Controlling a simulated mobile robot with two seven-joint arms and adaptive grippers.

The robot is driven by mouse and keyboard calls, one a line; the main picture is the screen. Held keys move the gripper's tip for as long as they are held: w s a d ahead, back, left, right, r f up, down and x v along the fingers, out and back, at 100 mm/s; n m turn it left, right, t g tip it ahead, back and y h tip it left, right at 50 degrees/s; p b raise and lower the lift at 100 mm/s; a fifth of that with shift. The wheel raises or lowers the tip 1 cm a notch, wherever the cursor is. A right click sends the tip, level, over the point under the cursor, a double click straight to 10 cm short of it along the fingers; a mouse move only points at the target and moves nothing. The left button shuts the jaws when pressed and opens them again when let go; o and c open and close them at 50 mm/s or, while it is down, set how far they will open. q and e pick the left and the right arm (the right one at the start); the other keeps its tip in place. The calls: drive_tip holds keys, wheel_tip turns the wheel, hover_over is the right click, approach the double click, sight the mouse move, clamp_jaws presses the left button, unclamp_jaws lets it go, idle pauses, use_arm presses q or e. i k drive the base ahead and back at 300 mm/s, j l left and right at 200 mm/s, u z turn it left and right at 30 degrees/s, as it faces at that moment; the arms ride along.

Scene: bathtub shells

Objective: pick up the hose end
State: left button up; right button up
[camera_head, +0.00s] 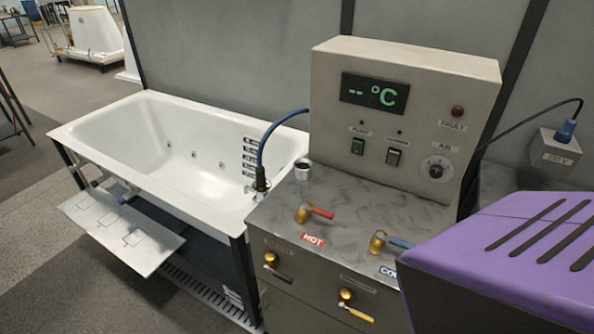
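A blue hose (271,139) arches over the right end of the white bathtub (127,105). Its dark end fitting (260,182) points down at the tub's right rim, beside the metal bench top. The hose's other end runs behind the control box and is hidden. I cannot tell whether the fitting is seated in a holder or hangs free. Neither of my grippers shows in the head view.
A control box (405,115) with a green display stands on the grey bench top (350,205). Red and blue-handled valves and a small dark cup (302,170) are on the bench. A purple slotted housing (515,260) fills the lower right. A panel (121,232) juts out before the tub.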

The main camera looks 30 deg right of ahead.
sight(260, 170)
drive_tip(key=i+j+z, duration=0.1)
drive_tip(key=z, duration=0.35)
drive_tip(key=i+j+z, duration=0.25)
drive_tip(key=z, duration=0.2)
drive_tip(key=i+j+z, duration=0.2)
drive_tip(key=z, duration=0.3)
